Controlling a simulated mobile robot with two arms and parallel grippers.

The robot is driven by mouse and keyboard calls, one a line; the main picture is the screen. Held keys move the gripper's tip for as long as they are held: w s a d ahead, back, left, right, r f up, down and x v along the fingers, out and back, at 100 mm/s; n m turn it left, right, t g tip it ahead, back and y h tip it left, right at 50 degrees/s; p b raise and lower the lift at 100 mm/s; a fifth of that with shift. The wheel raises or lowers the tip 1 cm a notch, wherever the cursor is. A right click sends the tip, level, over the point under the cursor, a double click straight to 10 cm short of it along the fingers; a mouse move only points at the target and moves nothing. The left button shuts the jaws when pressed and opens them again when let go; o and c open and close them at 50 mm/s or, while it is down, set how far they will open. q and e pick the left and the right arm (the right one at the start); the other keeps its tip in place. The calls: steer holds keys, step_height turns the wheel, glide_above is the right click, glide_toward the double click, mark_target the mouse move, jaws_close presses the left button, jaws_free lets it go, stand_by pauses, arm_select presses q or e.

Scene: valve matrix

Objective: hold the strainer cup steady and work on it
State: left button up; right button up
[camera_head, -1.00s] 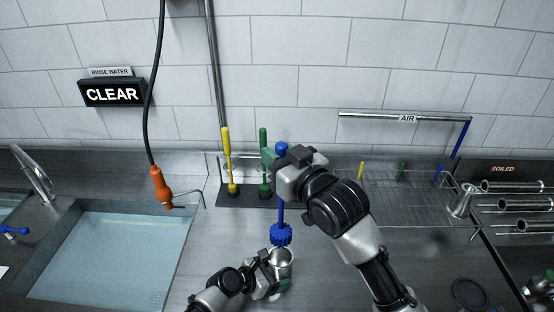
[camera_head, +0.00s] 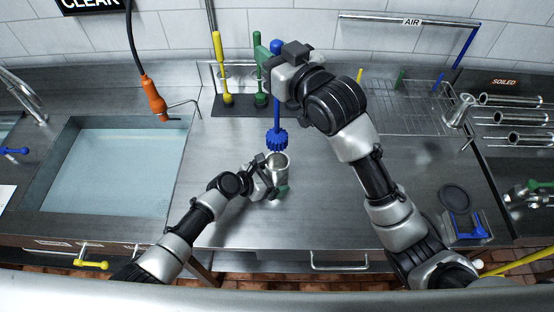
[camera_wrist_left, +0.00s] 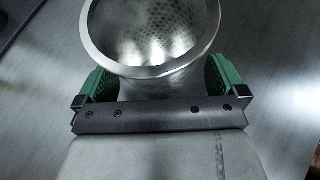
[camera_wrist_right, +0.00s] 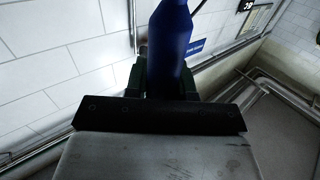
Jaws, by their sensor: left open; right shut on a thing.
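The metal strainer cup (camera_head: 278,168) stands upright on the steel counter. In the left wrist view, its perforated inside and round rim (camera_wrist_left: 150,70) face me. My left gripper (camera_head: 270,188) is open, with its green fingers on either side of the cup; contact is hard to tell. My right gripper (camera_head: 268,66) is shut on the handle of a blue brush (camera_head: 277,139). The brush points down, its bristle head just above the cup's mouth. The right wrist view shows the blue handle (camera_wrist_right: 170,45) between the fingers.
A water-filled sink (camera_head: 110,170) is at the left, with an orange hanging nozzle (camera_head: 154,98) above its right edge. Yellow (camera_head: 222,70) and green (camera_head: 259,70) brushes stand behind the cup. A drying rack (camera_head: 400,105) and metal tubes (camera_head: 512,118) are at the right.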

arm_select(q)
steer(key=v, duration=1.2)
steer(key=shift+f, duration=0.1)
